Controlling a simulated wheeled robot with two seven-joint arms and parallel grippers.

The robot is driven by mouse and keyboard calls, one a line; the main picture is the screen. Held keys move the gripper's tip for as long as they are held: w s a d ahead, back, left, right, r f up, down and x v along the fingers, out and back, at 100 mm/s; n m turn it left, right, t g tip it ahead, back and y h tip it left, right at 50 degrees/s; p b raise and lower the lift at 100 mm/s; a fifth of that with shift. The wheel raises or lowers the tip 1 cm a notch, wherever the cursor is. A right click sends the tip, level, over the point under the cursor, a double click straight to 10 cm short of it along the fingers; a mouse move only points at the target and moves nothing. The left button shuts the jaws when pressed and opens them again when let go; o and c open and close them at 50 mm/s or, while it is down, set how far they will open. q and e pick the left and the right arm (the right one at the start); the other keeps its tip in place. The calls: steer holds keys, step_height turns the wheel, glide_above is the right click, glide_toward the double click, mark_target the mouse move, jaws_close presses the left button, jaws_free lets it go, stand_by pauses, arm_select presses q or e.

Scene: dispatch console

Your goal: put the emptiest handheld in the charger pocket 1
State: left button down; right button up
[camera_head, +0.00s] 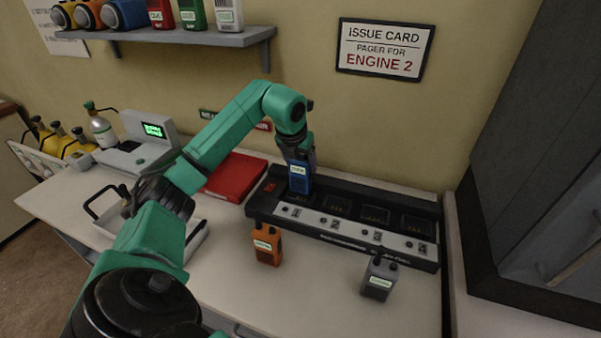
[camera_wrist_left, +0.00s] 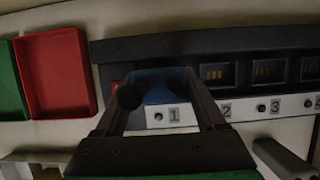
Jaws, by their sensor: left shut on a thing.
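My left gripper (camera_head: 299,160) is shut on a blue handheld (camera_head: 299,180) and holds it upright at pocket 1 of the black charger (camera_head: 340,238). The wrist view also shows the left gripper (camera_wrist_left: 160,88) around the blue handheld (camera_wrist_left: 158,92), right behind the label 1. I cannot tell how deep it sits in the pocket. The other pockets look empty. An orange handheld (camera_head: 267,244) and a grey handheld (camera_head: 379,277) stand on the table in front of the charger. Their small screens are too small to read. My right gripper is not in view.
A red tray (camera_head: 236,177) lies left of the charger, with a white tray (camera_head: 196,241) partly behind my arm. A grey device with a green screen (camera_head: 142,146) stands at the left. A shelf (camera_head: 180,36) hangs above. The front of the table is clear.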

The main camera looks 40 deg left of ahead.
mark_target(301, 174)
arm_select(q)
steer(key=shift+s+d+f, duration=0.2)
steer(key=shift+s+f, duration=0.05)
steer(key=shift+f, duration=0.35)
steer(key=shift+s+d+f, duration=0.2)
steer(key=shift+s+f, duration=0.05)
steer(key=shift+f, duration=0.35)
steer(key=shift+d+f, duration=0.1)
steer(key=shift+f, duration=0.15)
steer(key=shift+c, duration=1.9)
jaws_free()
steer(key=shift+w+f, duration=0.3)
steer(key=o, duration=0.4)
steer(key=shift+w+a, duration=0.15)
steer(key=shift+a, duration=0.15)
steer(key=shift+s+d+r, duration=0.15)
steer(key=shift+s+r, duration=0.2)
steer(key=shift+r, duration=0.05)
steer(key=b+v, duration=0.1)
steer(key=v, duration=1)
steer(key=shift+s+r, duration=0.1)
steer(key=shift+r, duration=0.2)
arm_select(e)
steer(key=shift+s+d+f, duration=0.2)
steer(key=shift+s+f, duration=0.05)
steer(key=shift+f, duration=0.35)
